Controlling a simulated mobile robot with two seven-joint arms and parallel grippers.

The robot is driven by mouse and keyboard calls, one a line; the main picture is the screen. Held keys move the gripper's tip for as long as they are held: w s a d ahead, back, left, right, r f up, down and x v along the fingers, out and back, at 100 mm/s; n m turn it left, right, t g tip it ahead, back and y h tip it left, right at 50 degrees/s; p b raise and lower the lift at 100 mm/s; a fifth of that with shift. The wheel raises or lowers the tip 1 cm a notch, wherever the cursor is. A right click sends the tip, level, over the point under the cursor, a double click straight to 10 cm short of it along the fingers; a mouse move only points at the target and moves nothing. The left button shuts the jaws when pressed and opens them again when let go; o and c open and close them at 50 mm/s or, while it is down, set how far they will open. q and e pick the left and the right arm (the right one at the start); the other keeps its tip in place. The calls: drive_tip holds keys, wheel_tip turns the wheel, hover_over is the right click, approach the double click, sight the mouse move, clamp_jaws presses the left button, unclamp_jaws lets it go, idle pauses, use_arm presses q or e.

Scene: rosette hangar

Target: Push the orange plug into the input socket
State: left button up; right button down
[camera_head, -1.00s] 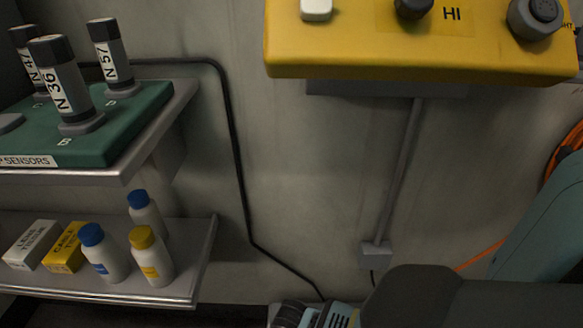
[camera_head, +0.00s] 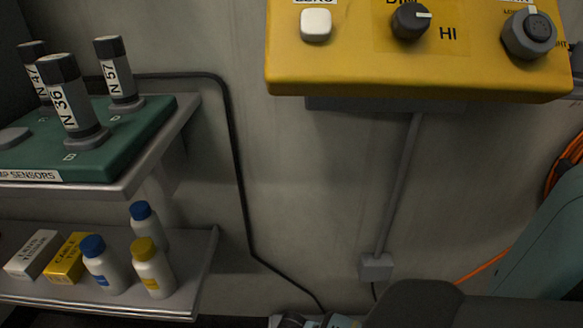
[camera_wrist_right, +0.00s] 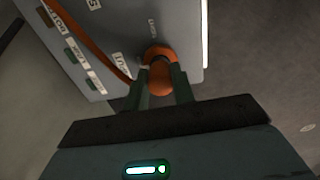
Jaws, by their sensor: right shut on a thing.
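In the right wrist view, the orange plug (camera_wrist_right: 159,78) is between the two dark green fingers of my right gripper (camera_wrist_right: 162,92), which is shut on it. The plug is up against a grey panel (camera_wrist_right: 190,38) that carries printed labels. A label near the plug is only partly legible, and the socket opening is hidden behind the plug and fingers. I cannot tell how deep the plug sits. An orange cable (camera_wrist_right: 93,50) runs across the panel at upper left. My left gripper is not in view.
In the head view, a yellow control box (camera_head: 420,78) is on the wall. At left, a green sensor board (camera_head: 120,150) stands above a lower shelf (camera_head: 190,285) with bottles and small boxes. An orange cable coil (camera_head: 562,165) hangs at right. My arm covers the lower right.

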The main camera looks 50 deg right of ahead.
drive_tip(key=shift+f, duration=0.25)
idle(0.7)
drive_tip(key=c, duration=1.1)
unclamp_jaws()
drive_tip(key=shift+r+p, duration=0.3)
drive_tip(key=shift+r, duration=0.05)
wheel_tip(320, 180, up, 6)
drive_tip(key=p, duration=0.3)
drive_tip(key=shift+r, duration=0.6)
